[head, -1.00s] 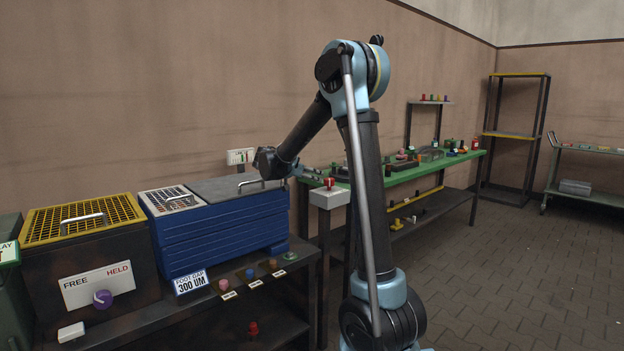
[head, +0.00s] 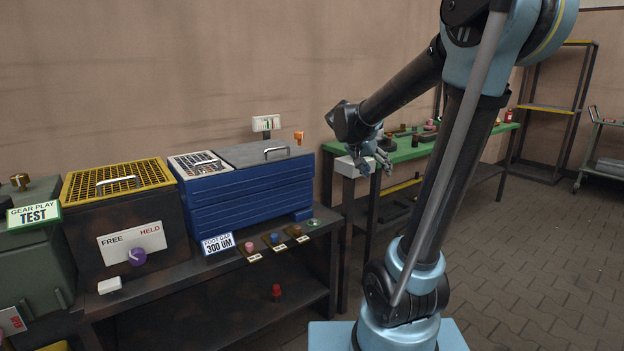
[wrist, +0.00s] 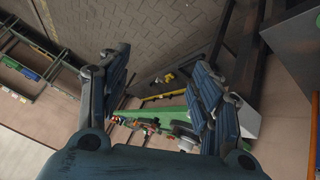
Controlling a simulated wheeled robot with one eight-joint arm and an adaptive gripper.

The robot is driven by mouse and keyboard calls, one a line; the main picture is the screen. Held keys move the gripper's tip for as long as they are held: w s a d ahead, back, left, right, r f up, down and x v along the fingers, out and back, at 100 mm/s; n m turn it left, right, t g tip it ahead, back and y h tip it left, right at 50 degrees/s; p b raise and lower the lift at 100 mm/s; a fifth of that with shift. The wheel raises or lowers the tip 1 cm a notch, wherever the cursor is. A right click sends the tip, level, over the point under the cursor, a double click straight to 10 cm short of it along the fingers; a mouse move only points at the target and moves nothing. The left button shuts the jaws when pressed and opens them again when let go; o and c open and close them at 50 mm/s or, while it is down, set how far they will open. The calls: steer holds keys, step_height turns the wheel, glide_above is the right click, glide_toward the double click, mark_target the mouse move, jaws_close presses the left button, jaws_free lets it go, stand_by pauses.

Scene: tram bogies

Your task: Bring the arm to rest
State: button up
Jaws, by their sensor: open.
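My gripper (head: 372,160) hangs at the end of my raised, bent arm in the head view, in front of the near end of the green-topped bench (head: 405,153). In the wrist view my gripper (wrist: 160,85) has its two blue-padded fingers wide apart, with nothing between them. The bench and the floor show beyond the fingers, some way off. The arm stands on its light blue base at the lower right of the head view. Whether the gripper touches the white box at the bench end is hard to tell.
A dark bench holds a blue box (head: 240,192), a yellow-grated box (head: 90,190) with a FREE/HELD knob (head: 137,257), and several small knobs. A green GEAR PLAY TEST unit (head: 30,255) is at far left. Shelving (head: 553,110) stands behind right. The paved floor (head: 530,260) at right is clear.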

steer(key=s+a+f+n+y, duration=0.1)
steer(key=s+f+n+y, duration=0.1)
steer(key=s+f, duration=0.3)
steer(key=s+a+f+n+g+y, duration=0.1)
steer(key=s+f, duration=0.4)
steer(key=s, duration=0.9)
steer(key=s+f+n+g+y, duration=0.1)
steer(key=s+f+n+y, duration=0.2)
steer(key=s, duration=0.6)
step_height(320, 180, down, 2)
steer(key=shift+s+a+f+y, duration=0.15)
steer(key=shift+a+f+y, duration=0.05)
steer(key=shift+a+y, duration=0.2)
steer(key=shift+w+f, duration=0.2)
steer(key=shift+w, duration=0.2)
stand_by(2.3)
